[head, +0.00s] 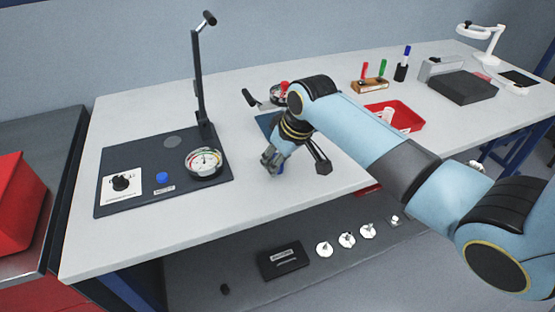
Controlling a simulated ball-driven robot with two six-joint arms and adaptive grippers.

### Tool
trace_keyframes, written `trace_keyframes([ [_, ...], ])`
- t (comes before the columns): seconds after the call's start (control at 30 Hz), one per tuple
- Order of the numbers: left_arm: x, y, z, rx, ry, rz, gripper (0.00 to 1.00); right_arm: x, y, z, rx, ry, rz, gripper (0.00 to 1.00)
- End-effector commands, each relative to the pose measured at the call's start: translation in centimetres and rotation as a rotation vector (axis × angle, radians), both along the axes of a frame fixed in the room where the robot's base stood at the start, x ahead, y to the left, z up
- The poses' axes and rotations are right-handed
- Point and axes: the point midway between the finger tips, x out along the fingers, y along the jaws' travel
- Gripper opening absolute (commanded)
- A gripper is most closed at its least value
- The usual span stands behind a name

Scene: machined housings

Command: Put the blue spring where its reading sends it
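A small blue piece (281,170), probably the blue spring, shows on the white bench beneath my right gripper (295,168). The gripper points down with its two dark fingers spread apart, and the piece is beside the left one. The gripper hides most of the piece, and I cannot tell whether they touch. A round dial gauge (204,163) sits on a dark base plate (203,186) with a tall post (198,85). The dial's needle is too small to read surely. My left gripper is not in view.
The plate also carries a blue button (162,178) and a black knob (121,183). Behind my arm are a red tray (411,122), a wooden pen block (370,86) and a dark block (462,88). A labelled black box (283,261) and several white discs lie on the lower shelf.

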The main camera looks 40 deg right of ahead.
Motion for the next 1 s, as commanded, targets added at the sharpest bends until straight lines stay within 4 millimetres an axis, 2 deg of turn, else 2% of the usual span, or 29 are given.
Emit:
trace_keyframes([
  [0.33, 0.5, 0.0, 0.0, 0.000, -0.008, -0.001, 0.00, 0.0, 0.0, -0.3, 0.000, -0.001, 0.000, 0.00],
  [0.37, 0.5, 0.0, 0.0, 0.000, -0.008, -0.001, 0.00, 0.0, 0.0, -0.3, 0.000, -0.001, 0.000, 0.30],
  [0.53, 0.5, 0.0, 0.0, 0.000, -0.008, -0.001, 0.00, 0.0, 0.0, -0.3, 0.000, -0.001, 0.000, 0.51],
  [0.83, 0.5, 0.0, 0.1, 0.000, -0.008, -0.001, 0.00, 0.0, 0.0, 0.0, 0.000, -0.002, 0.000, 0.51],
  [1.0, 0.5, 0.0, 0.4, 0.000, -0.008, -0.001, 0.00, -0.8, -0.2, 2.2, 0.000, -0.003, 0.001, 0.51],
])
